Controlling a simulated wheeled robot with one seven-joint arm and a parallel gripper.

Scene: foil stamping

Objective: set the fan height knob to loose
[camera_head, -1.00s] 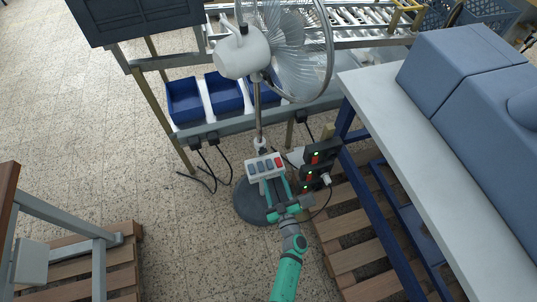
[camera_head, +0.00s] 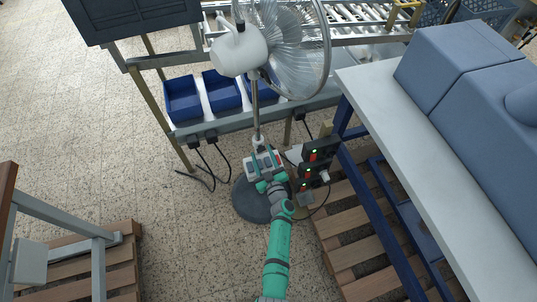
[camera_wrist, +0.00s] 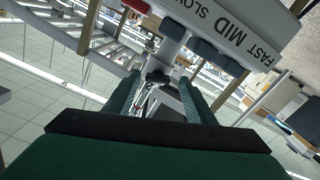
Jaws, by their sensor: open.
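The standing fan (camera_head: 240,52) has a white motor head, a grey pole (camera_head: 256,108) and a dark round base (camera_head: 251,207). A pale collar (camera_head: 258,142) sits on the pole just above the button box (camera_head: 263,168); it is probably where the height knob is. My gripper (camera_head: 265,158) is open at the button box, its fingers reaching toward the collar. In the wrist view the two teal fingers (camera_wrist: 160,82) are apart, with a dark and light fitting (camera_wrist: 158,72) on the pole between or beyond their tips. I cannot tell whether they touch it or how the knob is turned.
The button box in the wrist view (camera_wrist: 232,28) reads FAST, MID, SLOW. Power strips (camera_head: 314,172) with lit switches and cables stand right of the fan. Blue bins (camera_head: 183,100) line a rail behind. A white table (camera_head: 430,160) is at the right.

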